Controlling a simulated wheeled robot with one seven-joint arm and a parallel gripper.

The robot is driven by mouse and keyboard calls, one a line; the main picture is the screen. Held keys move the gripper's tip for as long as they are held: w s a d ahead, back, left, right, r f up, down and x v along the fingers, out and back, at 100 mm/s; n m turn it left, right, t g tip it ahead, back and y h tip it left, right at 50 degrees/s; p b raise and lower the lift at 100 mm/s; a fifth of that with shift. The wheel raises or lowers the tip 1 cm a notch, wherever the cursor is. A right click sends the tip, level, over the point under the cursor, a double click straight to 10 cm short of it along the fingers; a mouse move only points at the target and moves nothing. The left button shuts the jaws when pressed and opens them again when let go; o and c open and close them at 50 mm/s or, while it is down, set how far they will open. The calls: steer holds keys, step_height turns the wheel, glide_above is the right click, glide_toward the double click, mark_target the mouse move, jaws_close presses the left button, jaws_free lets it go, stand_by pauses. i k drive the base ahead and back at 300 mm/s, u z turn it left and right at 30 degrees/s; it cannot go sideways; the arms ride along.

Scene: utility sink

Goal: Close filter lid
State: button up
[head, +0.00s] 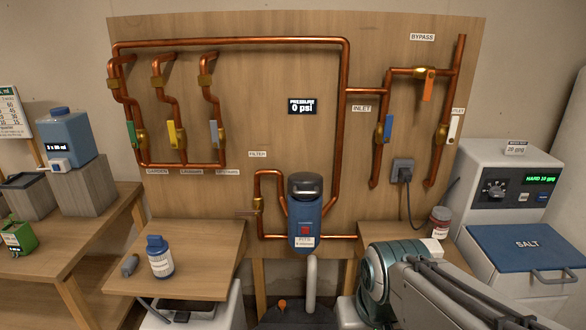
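The filter (306,225) is a blue canister with a red button and a white label, mounted low at the middle of the wooden board under the FILTER sign. Its dark grey lid (305,181) is at the top of the canister. I cannot tell from here whether the lid is fully seated or raised. My arm shows at the bottom right as a teal joint and grey links, to the right of and nearer than the filter. My gripper is not visible, so its distance from the lid does not show.
Copper pipes (230,41) with coloured valve handles surround the filter. A wooden table (205,282) at left holds a blue-capped bottle (160,257). A red-brown jar (439,222) stands at right, near the salt bin (530,248). A grey upright post (311,280) stands below the filter.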

mark_target(302, 184)
steer(key=k, duration=1.2)
steer(key=u, duration=0.7)
steer(key=i, duration=1)
steer(key=z, duration=0.7)
steer(key=i, duration=0.65)
steer(key=z, duration=0.7)
